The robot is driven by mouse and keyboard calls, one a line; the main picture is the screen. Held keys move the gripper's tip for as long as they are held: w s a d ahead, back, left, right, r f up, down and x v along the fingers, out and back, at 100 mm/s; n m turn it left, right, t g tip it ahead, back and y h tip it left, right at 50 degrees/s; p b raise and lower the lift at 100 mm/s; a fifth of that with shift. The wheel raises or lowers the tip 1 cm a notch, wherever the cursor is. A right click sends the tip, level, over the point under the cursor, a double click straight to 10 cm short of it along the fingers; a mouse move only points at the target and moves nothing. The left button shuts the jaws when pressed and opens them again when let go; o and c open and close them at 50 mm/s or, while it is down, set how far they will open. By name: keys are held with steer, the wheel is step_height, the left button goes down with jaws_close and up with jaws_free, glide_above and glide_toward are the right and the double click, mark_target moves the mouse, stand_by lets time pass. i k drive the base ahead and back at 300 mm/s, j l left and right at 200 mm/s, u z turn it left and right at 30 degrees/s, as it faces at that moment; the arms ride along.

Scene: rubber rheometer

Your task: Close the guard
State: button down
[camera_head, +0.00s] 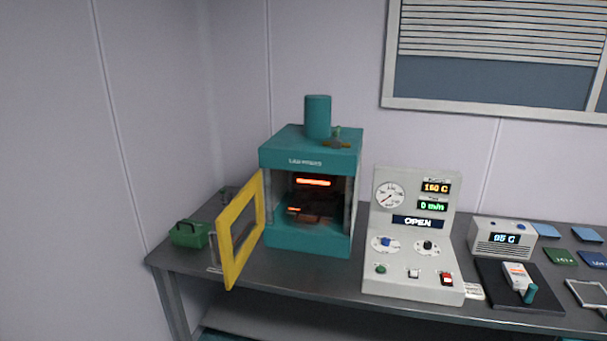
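The guard (227,234) is a yellow-framed door with a clear window. It stands swung open on the left front side of the teal lab press (308,240), jutting forward toward the table's front edge. The press chamber is exposed, with orange glowing bars and dark platens inside. My gripper is not in view.
A grey control panel (413,276) with a gauge, knobs and an OPEN display stands right of the press. A green box (188,235) with a handle sits left of the guard. A small grey device (485,250) and several coloured pads lie at the right.

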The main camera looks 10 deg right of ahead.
mark_target(231, 267)
steer(key=i+j+z, duration=0.2)
steer(key=i+j, duration=0.55)
steer(key=j, duration=0.15)
